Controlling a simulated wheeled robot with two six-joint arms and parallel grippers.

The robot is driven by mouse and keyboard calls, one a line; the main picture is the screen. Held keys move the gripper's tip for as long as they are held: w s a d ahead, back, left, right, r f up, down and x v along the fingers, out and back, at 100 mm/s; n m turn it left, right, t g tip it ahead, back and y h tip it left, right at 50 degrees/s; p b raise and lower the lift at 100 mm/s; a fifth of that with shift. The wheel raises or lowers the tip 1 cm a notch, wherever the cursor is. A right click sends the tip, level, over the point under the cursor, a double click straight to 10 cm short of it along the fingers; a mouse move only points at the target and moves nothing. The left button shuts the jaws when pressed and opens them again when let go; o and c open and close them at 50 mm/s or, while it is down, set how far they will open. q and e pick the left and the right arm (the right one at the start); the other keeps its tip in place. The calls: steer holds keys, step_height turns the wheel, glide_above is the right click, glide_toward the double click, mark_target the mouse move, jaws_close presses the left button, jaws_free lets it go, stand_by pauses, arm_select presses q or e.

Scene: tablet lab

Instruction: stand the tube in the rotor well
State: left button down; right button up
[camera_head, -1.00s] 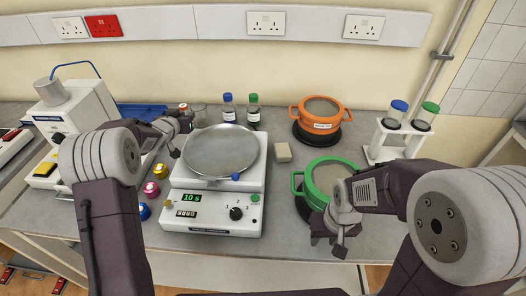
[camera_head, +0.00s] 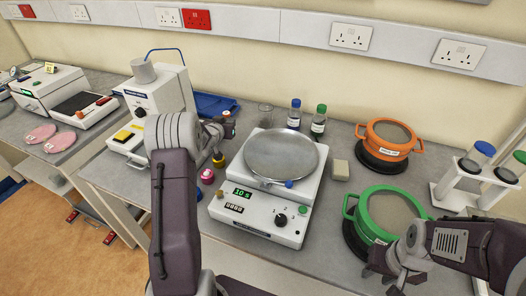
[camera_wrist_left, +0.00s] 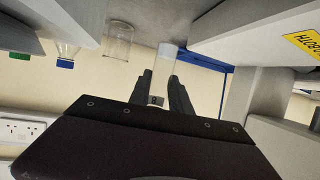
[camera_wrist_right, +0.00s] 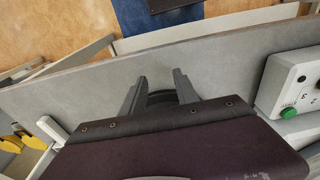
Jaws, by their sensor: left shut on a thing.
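My left gripper (camera_head: 222,128) is above the bench, between the white column instrument and the glass beaker. In the left wrist view its fingers (camera_wrist_left: 166,92) are closed on a pale tube (camera_wrist_left: 168,58). An orange-red cap (camera_head: 228,114) shows at the fingertips in the head view; the rest of the tube is mostly hidden there. My right gripper (camera_head: 388,272) is low in front of the green pot. In the right wrist view its fingers (camera_wrist_right: 160,88) are apart with nothing held. I cannot make out a rotor well for certain; a machine with a display (camera_head: 48,86) stands at the far left.
A white balance-like unit (camera_head: 228,210) with a round grey pan (camera_head: 282,155) stands mid-bench. Pink discs (camera_head: 60,142) lie on the left bench. A floor gap separates the benches' fronts.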

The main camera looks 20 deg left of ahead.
arm_select(q)
step_height(320, 180, down, 4)
steer(key=shift+w+r, duration=0.15)
steer(key=shift+r, duration=0.05)
step_height(320, 180, down, 3)
steer(key=shift+f, duration=0.35)
steer(key=shift+f, duration=0.2)
steer(key=c, duration=1.2)
jaws_free()
steer(key=shift+r, duration=0.15)
